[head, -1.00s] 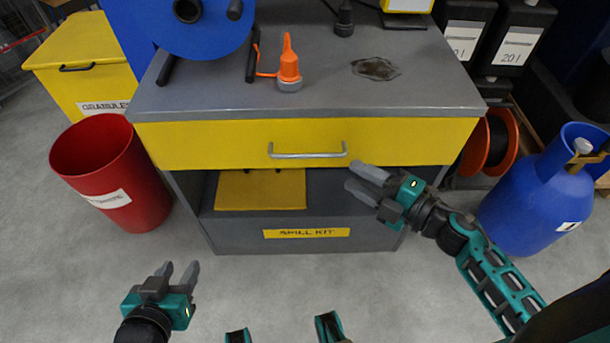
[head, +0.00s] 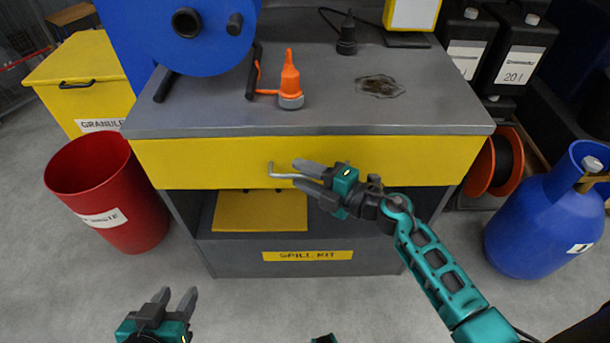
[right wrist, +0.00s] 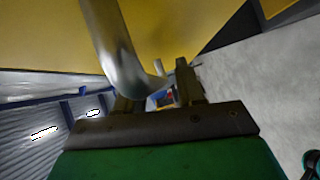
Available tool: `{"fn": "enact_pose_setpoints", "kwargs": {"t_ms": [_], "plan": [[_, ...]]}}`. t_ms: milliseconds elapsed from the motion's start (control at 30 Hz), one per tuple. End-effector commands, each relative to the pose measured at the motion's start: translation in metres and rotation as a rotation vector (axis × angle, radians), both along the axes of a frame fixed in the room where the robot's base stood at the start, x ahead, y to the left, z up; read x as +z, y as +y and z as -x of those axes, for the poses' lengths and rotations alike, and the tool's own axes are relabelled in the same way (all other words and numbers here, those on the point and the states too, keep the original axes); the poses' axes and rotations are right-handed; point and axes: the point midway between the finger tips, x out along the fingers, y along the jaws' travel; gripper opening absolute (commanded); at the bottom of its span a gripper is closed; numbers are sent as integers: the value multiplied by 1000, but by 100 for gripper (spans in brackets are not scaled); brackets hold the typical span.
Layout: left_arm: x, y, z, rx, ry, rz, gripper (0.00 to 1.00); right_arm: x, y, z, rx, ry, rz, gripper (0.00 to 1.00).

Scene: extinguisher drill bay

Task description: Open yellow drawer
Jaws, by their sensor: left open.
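The yellow drawer (head: 205,160) runs across the front of the grey bench, its front flush with the cabinet. Its silver bar handle (head: 282,175) shows at the left end; my right gripper hides the rest. My right gripper (head: 298,173) is at the handle, its two fingers apart and pointing left along the bar. In the right wrist view, the handle (right wrist: 115,45) comes down close in front of the fingers (right wrist: 158,88); whether it touches them I cannot tell. My left gripper (head: 176,297) is open and empty, low at the left, away from the bench.
An orange cone-shaped nozzle (head: 290,80) and a blue reel (head: 185,35) stand on the bench top (head: 220,115). A red bin (head: 105,190) is at the left, a blue cylinder (head: 535,225) at the right. A spill kit shelf (head: 235,255) lies below the drawer. The floor in front is clear.

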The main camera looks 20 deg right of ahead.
Motion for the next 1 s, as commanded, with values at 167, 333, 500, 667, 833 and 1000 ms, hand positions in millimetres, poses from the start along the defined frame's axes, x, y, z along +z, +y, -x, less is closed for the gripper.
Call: {"fn": "enact_pose_setpoints", "kwargs": {"t_ms": [167, 333, 500, 667, 833, 1000], "plan": [[0, 0, 0, 3, 0, 2, 43, 0, 2, -2, 0, 0, 0, 38], [1, -1, -2, 5, -3, 7, 43, 0, 2, -2, 0, 0, 0, 35], [2, -2, -3, 8, -8, 9, 43, 0, 1, -2, 0, 0, 0, 19], [2, -2, -4, 7, -9, 9, 43, 0, 1, -2, 0, 0, 0, 4], [2, -2, -4, 7, -8, 9, 43, 0, 1, -2, 0, 0, 0, 0], [2, -1, -4, 5, -8, 6, 43, 0, 1, -2, 0, 0, 0, 0]]}}
